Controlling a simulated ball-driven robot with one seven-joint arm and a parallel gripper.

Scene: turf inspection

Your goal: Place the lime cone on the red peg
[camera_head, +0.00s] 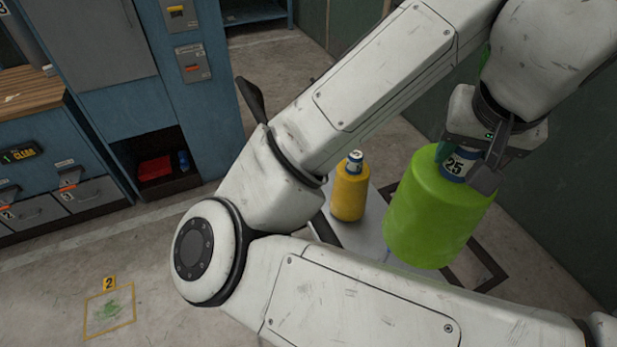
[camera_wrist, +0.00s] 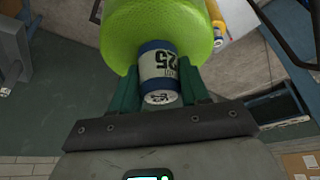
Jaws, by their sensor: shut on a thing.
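The lime cone (camera_head: 434,215) is a thick lime-green cylinder with a blue-and-white neck marked 25. My gripper (camera_head: 482,160) is shut on that neck from above and holds the cone upright at the right of the head view. In the wrist view the neck sits between the green finger pads of my gripper (camera_wrist: 160,88), with the lime body (camera_wrist: 150,30) beyond it. A yellow cylinder (camera_head: 348,196) with a blue-and-white neck stands on a pale surface left of the lime cone. I cannot make out a red peg in either view.
The pale surface (camera_head: 365,234) under the yellow cylinder is partly hidden by my arm. Blue cabinets (camera_head: 185,80) with drawers stand at the left; a red item (camera_head: 154,168) lies in a low recess. A floor square marked 2 (camera_head: 109,312) lies at lower left. Open floor surrounds it.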

